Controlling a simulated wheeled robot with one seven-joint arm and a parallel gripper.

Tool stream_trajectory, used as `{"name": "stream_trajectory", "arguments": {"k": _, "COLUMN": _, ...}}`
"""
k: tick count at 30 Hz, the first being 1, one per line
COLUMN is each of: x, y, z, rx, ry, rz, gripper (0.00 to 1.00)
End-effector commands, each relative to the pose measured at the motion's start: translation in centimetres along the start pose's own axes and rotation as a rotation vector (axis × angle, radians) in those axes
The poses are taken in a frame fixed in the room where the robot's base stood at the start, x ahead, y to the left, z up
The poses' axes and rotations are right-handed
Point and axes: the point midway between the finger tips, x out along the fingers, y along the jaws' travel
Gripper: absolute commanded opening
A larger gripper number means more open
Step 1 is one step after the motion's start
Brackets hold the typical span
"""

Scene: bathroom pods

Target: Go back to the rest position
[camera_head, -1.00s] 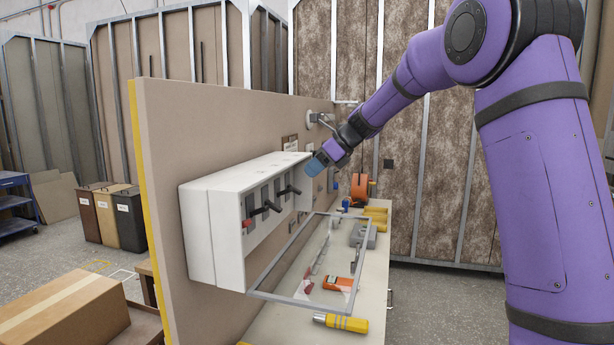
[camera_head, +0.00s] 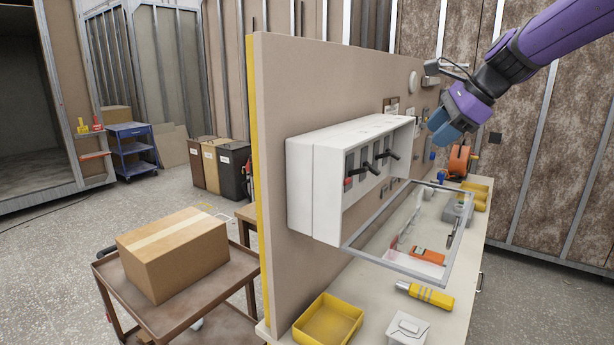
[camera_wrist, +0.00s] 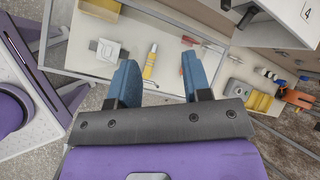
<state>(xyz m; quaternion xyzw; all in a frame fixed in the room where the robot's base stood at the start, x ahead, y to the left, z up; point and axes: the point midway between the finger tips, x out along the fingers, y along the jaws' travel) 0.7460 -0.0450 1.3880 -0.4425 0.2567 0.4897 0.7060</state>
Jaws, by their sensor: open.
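My gripper (camera_head: 447,132) is at the end of my purple arm, at the upper right in the head view. It is in the air in front of the panel and to the right of the white switch box (camera_head: 325,190). In the wrist view my gripper (camera_wrist: 160,85) shows two blue fingers set wide apart with nothing held between them. The box has black lever handles, and its clear framed door (camera_head: 400,262) hangs open below them.
The workbench (camera_head: 375,312) under the box holds a yellow bin (camera_head: 328,322), a yellow-grey tool (camera_head: 425,295), an orange device (camera_head: 428,256) and an orange reel (camera_head: 459,160). A cardboard box (camera_head: 173,257) sits on a brown cart at the left. Open floor lies behind the cart.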

Motion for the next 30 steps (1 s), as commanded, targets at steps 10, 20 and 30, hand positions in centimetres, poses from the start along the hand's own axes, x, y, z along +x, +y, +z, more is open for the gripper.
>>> {"name": "stream_trajectory", "arguments": {"k": 10, "x": -5.0, "y": 12.7, "z": 1.1, "rx": -0.653, "ry": 0.168, "rz": 0.069, "gripper": 0.45}}
{"name": "stream_trajectory", "arguments": {"k": 20, "x": -7.4, "y": 24.3, "z": -0.7, "rx": -1.268, "ry": 0.322, "rz": 0.204, "gripper": 0.45}}
{"name": "stream_trajectory", "arguments": {"k": 30, "x": -7.7, "y": 31.0, "z": -3.0, "rx": -1.655, "ry": 0.413, "rz": 0.338, "gripper": 0.45}}
